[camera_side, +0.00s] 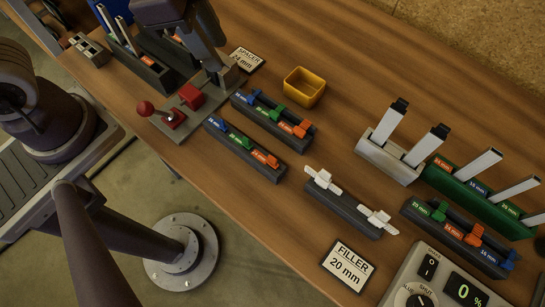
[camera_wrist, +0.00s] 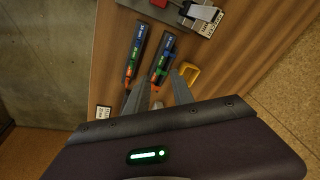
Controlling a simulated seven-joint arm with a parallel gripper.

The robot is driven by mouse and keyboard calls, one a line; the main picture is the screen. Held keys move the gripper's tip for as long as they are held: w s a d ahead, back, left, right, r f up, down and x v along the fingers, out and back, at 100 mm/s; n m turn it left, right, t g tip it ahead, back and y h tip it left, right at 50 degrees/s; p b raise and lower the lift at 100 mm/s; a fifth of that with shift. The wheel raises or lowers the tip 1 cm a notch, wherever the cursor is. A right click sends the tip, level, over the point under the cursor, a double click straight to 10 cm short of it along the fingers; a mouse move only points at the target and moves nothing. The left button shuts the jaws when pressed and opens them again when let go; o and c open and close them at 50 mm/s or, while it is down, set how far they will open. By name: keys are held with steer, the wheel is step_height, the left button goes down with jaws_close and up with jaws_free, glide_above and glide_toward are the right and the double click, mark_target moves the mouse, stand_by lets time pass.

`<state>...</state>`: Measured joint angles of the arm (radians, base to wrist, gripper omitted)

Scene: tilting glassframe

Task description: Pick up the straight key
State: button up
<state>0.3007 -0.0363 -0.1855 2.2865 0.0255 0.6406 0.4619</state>
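My gripper (camera_wrist: 160,92) shows its two grey fingers spread apart in the wrist view, with nothing clearly held between them. I cannot tell for sure which piece is the straight key. Two white key-like pieces, one nearer the middle (camera_side: 323,181) and one to its right (camera_side: 378,219), sit apart on a dark rack (camera_side: 345,205).
Two dark racks with blue, green and orange pieces (camera_side: 243,143) (camera_side: 273,115) stand left of a yellow bin (camera_side: 304,88). A grey holder (camera_side: 388,160) and a green rack (camera_side: 478,194) hold upright pale strips. A control box (camera_side: 435,282) is at lower right. Wood at upper right is clear.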

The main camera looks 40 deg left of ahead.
mark_target(271, 156)
steer(key=s+d+f+m+g, duration=0.1)
steer(key=d+f+m, duration=0.1)
steer(key=d+f, duration=0.1)
steer(key=d+f+m, duration=0.2)
steer(key=d+f, duration=0.1)
steer(key=d, duration=0.1)
steer(key=s+d+f+m+g, duration=0.1)
steer(key=d+f+m, duration=0.2)
steer(key=d+f, duration=0.1)
steer(key=shift+s+d+g+h, duration=0.1)
steer(key=shift+s+g+h, duration=0.2)
steer(key=shift+h, duration=0.1)
steer(key=f, duration=0.3)
steer(key=d+f, duration=0.1)
steer(key=f, duration=0.2)
steer(key=shift+w+d+f, duration=0.15)
steer(key=shift+w+f, duration=0.05)
steer(key=shift+f, duration=0.15)
jaws_close()
